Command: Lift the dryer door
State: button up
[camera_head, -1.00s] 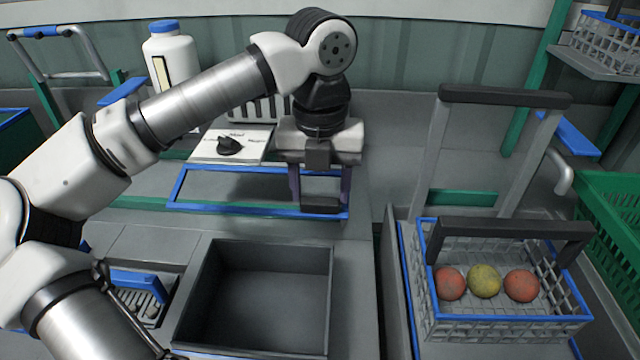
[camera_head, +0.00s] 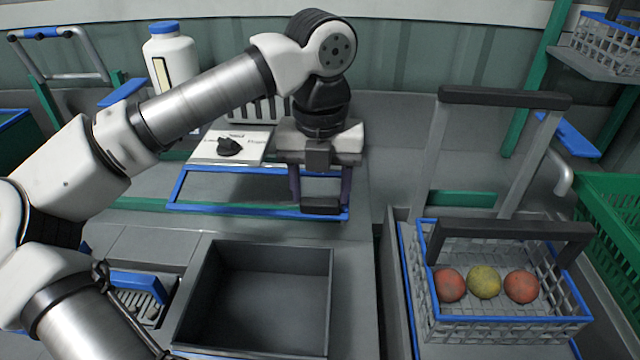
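My gripper (camera_head: 320,196) points down at the centre of the view, over the right end of a blue-rimmed frame (camera_head: 188,188) on the grey bench. Its two fingers are spread apart. A dark block shows low between them; I cannot tell whether it is part of the gripper or of the bench. No part is clearly marked as the dryer door. A grey upright frame with a black crossbar (camera_head: 505,97) stands at the right and may be it. My gripper is well to its left, not touching it.
A wire basket (camera_head: 505,328) with a black handle holds two red tomatoes and a yellowish one, in front of the upright frame. An empty dark bin (camera_head: 322,290) sits front centre. A white panel with a black knob (camera_head: 229,146) and a white bottle (camera_head: 170,55) are left of my gripper.

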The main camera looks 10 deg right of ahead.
jog(key=o, duration=0.4)
jog(key=shift+w+d, duration=0.1)
jog(key=shift+w, duration=0.05)
notch_tip(320, 180, up, 14)
jog(key=shift+f+b, duration=0.1)
jog(key=shift+b, duration=0.2)
